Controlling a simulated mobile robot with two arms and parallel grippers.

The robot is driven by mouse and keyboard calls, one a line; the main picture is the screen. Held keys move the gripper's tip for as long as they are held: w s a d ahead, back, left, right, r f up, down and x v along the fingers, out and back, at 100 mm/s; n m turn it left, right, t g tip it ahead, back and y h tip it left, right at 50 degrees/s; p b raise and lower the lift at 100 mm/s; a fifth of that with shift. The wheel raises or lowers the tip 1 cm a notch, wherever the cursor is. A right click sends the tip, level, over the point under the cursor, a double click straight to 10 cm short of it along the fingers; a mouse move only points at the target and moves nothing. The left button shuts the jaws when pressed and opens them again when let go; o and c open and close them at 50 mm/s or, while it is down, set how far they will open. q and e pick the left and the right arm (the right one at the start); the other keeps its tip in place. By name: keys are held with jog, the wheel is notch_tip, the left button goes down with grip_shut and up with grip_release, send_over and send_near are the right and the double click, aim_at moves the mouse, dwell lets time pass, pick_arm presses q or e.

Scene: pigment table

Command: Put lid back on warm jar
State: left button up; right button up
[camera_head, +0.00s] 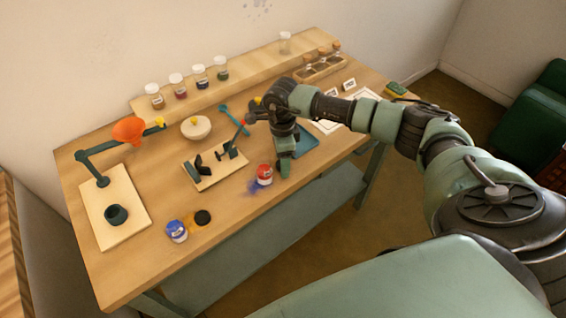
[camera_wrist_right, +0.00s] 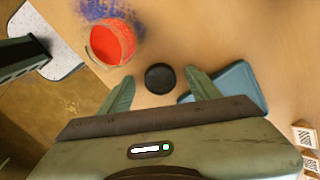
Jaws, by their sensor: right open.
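The warm jar (camera_head: 264,174), with red pigment, stands near the table's front edge, beside a purple-blue powder stain. In the right wrist view the jar (camera_wrist_right: 112,42) is open, its red contents showing from above. A round black lid (camera_wrist_right: 160,78) lies near it, between the spread fingers of my right gripper (camera_wrist_right: 159,80). The fingers look apart from the lid, and their height above the table is unclear. In the head view my right gripper (camera_head: 284,166) points down just right of the jar and hides that lid. My left gripper is not in view.
A blue tray (camera_head: 305,140) lies close to my right gripper. A small board with dark stands (camera_head: 215,168) is behind the jar. An orange lamp (camera_head: 129,130) stands left.

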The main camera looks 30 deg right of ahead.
grip_shut()
notch_tip(320, 180, up, 20)
jog(key=b, duration=0.4)
jog(key=shift+b, duration=0.3)
